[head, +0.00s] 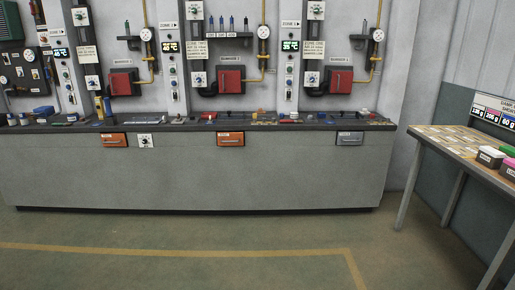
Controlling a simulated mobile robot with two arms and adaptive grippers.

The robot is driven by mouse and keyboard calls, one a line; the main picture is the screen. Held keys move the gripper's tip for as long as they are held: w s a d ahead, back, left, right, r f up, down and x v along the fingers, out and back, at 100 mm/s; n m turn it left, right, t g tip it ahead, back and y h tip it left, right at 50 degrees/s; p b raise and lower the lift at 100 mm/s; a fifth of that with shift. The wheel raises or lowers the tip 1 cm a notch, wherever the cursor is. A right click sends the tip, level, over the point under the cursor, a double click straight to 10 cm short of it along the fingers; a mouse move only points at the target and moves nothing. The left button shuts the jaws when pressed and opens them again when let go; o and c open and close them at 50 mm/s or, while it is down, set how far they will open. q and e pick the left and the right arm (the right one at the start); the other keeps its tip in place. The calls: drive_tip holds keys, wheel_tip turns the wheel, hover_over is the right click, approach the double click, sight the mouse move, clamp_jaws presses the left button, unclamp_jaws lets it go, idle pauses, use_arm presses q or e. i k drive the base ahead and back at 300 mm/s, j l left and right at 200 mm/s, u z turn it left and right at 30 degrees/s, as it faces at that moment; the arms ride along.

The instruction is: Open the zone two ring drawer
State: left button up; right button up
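Three small drawers are set in the front of the long grey bench, just under its dark top. An orange drawer (114,141) is at the left, a second orange drawer (230,139) is near the middle, and a grey drawer (349,139) is at the right. All three look closed, each with a handle and a small label above it. The labels are too small to read, so I cannot tell which is the zone two ring drawer. Neither of my grippers is in view.
The long bench (200,180) stands against a wall of panels, gauges and red boxes (230,80). Small items lie along its top. At the right, a table (445,145) holds cards and tubs (490,156). The floor (200,230) before the bench is clear, with a yellow line.

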sight(224, 137)
drive_tip(key=i, duration=1)
drive_tip(key=i+u, duration=0.1)
drive_tip(key=i, duration=0.85)
drive_tip(key=l, duration=0.05)
